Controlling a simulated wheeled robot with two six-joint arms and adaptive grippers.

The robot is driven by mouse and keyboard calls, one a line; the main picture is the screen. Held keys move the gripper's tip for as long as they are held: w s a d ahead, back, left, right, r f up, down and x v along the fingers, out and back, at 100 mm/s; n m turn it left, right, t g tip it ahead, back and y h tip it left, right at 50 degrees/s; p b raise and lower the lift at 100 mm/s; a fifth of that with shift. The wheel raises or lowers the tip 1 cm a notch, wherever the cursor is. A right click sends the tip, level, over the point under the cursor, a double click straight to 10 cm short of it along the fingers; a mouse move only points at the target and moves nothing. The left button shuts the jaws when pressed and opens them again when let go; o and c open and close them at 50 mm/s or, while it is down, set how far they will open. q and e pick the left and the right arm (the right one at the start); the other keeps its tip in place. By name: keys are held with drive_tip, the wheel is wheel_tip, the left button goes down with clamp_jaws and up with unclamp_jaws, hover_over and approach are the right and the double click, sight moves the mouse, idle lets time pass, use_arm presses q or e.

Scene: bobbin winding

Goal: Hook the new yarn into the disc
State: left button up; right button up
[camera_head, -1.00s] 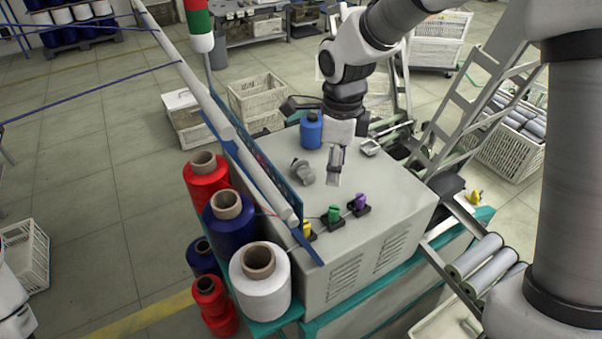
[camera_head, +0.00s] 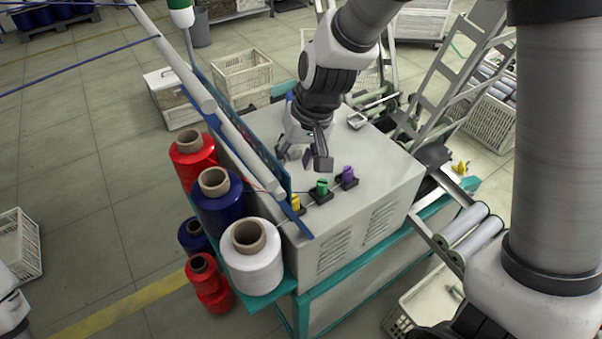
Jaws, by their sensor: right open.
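My right gripper (camera_head: 303,159) is open, pointing down above the machine top, a little behind the row of coloured guides. A grey metal fitting, possibly the disc, is mostly hidden behind its fingers. The yellow guide (camera_head: 294,203), green guide (camera_head: 321,187) and purple guide (camera_head: 348,174) stand in a slanting row on the machine top. A thin red thread (camera_head: 260,187) runs from the cones' side past the blue bar toward the guides. I cannot tell whether it touches the disc. Cones of red (camera_head: 194,164), blue (camera_head: 219,213) and white (camera_head: 252,269) yarn stand along the left. My left gripper is out of view.
The grey machine cabinet (camera_head: 395,178) has clear top space right of the guides. A slanting rail (camera_head: 238,127) lies along its left edge. A ladder-like frame (camera_head: 452,95) and grey rollers (camera_head: 469,240) are to the right. White crates (camera_head: 242,75) stand behind.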

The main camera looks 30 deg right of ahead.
sight(295, 200)
drive_tip(key=n, duration=0.1)
drive_tip(key=s+n, duration=0.2)
drive_tip(key=shift+a+f+n+t+h, duration=0.3)
drive_tip(key=shift+a+f, duration=0.05)
drive_tip(key=shift+f, duration=0.05)
drive_tip(key=shift+h, duration=0.4)
drive_tip(key=b+x, duration=0.2)
drive_tip(key=x, duration=0.1)
drive_tip(key=s+b+x, duration=0.1)
drive_tip(key=b+x, duration=0.1)
drive_tip(key=x, duration=0.1)
drive_tip(key=s+b+x, duration=0.1)
drive_tip(key=b+x, duration=0.1)
drive_tip(key=x, duration=0.1)
drive_tip(key=shift+f+b, duration=0.2)
drive_tip(key=shift+b, duration=0.15)
drive_tip(key=shift+w+r, duration=0.1)
clamp_jaws()
wheel_tip(295, 200, up, 5)
drive_tip(key=p, duration=0.4)
drive_tip(key=shift+f, duration=0.2)
